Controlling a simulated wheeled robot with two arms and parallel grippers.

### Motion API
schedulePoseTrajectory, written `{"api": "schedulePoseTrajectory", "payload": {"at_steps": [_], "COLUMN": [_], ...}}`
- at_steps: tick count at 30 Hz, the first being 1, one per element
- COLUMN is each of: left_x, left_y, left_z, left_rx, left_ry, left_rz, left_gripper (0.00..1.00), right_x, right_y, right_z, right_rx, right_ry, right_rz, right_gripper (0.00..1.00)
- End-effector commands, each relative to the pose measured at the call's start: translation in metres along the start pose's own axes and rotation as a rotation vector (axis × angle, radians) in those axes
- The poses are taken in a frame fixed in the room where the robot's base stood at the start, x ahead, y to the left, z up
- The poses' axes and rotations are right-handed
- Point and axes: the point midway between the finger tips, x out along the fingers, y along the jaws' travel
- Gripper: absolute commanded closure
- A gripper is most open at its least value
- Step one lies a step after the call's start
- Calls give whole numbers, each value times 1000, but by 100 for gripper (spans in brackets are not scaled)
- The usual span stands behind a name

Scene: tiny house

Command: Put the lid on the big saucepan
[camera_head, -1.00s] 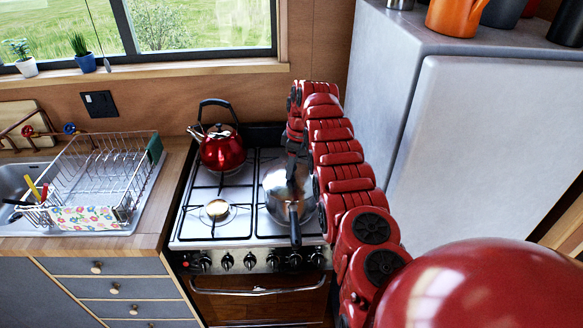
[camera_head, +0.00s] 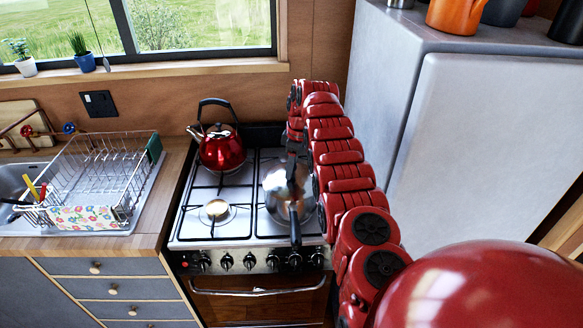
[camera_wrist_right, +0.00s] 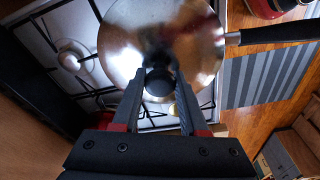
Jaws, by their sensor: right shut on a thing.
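The big saucepan stands on the front right burner of the stove, and its black handle (camera_head: 295,228) points toward the front. The saucepan's handle also shows at the right of the right wrist view (camera_wrist_right: 275,33). The shiny metal lid (camera_wrist_right: 150,35) covers the round area beside that handle. My right gripper (camera_wrist_right: 159,84) is shut on the lid's black knob. In the head view my right gripper (camera_head: 291,176) reaches down over the saucepan, partly hidden by my arm. I cannot tell whether the lid rests on the rim or hovers just above it. My left gripper is not in view.
A red kettle (camera_head: 221,150) stands on the back left burner. The front left burner (camera_head: 216,209) is free. A dish rack (camera_head: 100,180) is on the counter to the left. A tall grey fridge (camera_head: 480,150) stands close on the right.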

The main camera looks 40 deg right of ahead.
Motion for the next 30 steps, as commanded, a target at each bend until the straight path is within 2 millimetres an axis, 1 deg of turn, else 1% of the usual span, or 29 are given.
{"api": "schedulePoseTrajectory", "payload": {"at_steps": [5,6,11,12,17,18,20,21,22,30], "left_x": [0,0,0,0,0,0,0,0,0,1], "left_y": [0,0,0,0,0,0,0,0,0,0], "left_z": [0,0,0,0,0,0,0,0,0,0], "left_rx": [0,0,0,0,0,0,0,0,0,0], "left_ry": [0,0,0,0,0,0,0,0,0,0], "left_rz": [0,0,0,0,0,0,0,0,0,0], "left_gripper": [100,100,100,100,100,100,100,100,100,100], "right_x": [0,0,0,0,0,0,0,0,0,-1], "right_y": [0,0,0,0,0,0,0,0,0,0], "right_z": [0,0,0,0,0,0,0,0,0,0], "right_rx": [0,0,0,0,0,0,0,0,0,0], "right_ry": [0,0,0,0,0,0,0,0,0,0], "right_rz": [1,0,0,0,0,0,0,0,0,0], "right_gripper": [100,53,25,22,22,20,9,2,0,0]}}
